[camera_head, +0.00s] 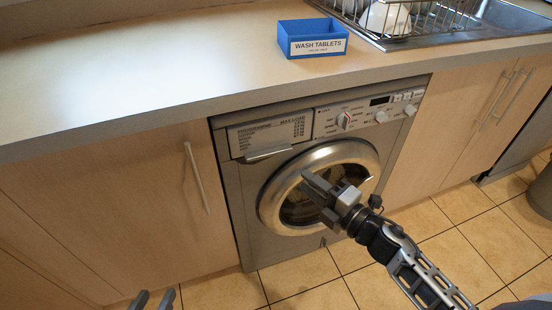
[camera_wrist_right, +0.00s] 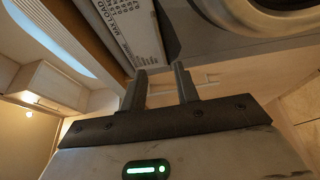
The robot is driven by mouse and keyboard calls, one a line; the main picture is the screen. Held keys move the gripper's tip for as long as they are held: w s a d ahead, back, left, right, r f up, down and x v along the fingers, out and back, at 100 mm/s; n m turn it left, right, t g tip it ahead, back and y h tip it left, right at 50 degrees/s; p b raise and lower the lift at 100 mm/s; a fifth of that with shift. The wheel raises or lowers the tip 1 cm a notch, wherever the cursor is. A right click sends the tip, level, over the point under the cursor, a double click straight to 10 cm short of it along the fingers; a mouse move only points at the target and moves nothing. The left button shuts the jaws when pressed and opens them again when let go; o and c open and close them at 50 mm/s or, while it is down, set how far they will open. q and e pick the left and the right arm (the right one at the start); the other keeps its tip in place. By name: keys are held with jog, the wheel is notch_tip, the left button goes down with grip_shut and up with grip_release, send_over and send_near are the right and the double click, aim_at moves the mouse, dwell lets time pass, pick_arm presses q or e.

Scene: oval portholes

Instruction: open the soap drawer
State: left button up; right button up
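The soap drawer (camera_head: 270,133) is the labelled panel at the top left of the grey washing machine, with a light handle bar (camera_head: 268,153) along its lower edge. It looks closed. Its printed label also shows in the right wrist view (camera_wrist_right: 136,25), ahead of the fingers. My right gripper (camera_head: 318,193) is in front of the round door, below and right of the drawer handle. Its fingers are apart and empty in the right wrist view (camera_wrist_right: 162,86). My left gripper (camera_head: 153,299) shows only its fingertips at the bottom edge; they are apart with nothing between them.
The washing machine's round door (camera_head: 273,205) is shut. A worktop (camera_head: 150,85) overhangs the drawer closely and carries a blue wash tablets box (camera_head: 313,46). A cupboard with a vertical handle (camera_head: 197,178) stands left of the machine. The tiled floor (camera_head: 300,273) in front is clear.

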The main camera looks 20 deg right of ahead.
aim_at(272, 155)
jog(key=x, duration=1.1)
jog(key=shift+w+a, duration=0.1)
jog(key=shift+w, duration=0.2)
grip_shut()
